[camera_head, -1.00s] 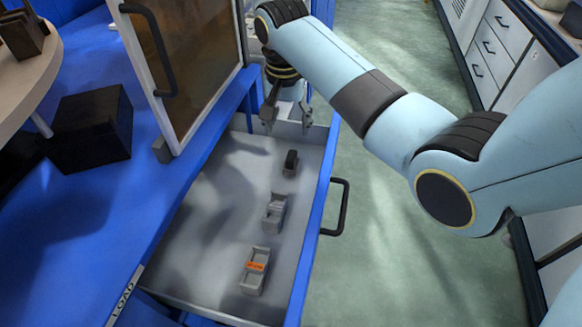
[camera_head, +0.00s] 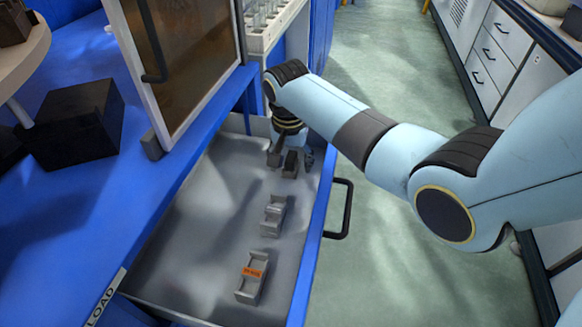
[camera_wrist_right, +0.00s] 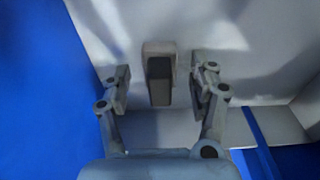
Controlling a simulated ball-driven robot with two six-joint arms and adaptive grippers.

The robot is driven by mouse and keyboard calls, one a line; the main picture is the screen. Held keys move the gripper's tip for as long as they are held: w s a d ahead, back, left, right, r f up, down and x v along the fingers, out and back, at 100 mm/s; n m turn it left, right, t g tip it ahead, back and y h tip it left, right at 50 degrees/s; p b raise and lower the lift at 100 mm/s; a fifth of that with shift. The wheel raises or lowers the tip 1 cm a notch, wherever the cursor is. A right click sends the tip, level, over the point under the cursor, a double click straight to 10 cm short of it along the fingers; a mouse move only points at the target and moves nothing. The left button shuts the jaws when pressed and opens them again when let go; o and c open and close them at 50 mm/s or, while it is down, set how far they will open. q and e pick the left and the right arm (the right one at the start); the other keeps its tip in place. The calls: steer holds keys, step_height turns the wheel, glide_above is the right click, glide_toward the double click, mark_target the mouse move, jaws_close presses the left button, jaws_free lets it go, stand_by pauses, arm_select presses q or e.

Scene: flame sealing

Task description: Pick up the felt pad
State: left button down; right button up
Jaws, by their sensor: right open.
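The felt pad (camera_head: 291,159) is a small dark block at the far end of the open drawer. In the right wrist view the felt pad (camera_wrist_right: 159,80) shows a dark grey face with a paler, wider part at its far end. My right gripper (camera_head: 291,161) is lowered into the drawer around it. In the wrist view the right gripper's fingers (camera_wrist_right: 163,88) are open, one on each side of the pad with a gap to both. The pad is not held. My left gripper is not in view.
The grey drawer (camera_head: 185,245) also has a grey holder (camera_head: 273,216) and a holder with an orange label (camera_head: 250,278). The drawer handle (camera_head: 342,210) sticks out at right. A framed door panel (camera_head: 190,60) stands left of my gripper. A black box (camera_head: 80,125) sits on the blue bench.

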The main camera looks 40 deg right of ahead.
mark_target(291, 156)
steer(key=c, duration=1.2)
step_height(291, 156, up, 10)
steer(key=p, duration=0.3)
steer(key=shift+r, duration=0.1)
steer(key=shift+c, duration=0.2)
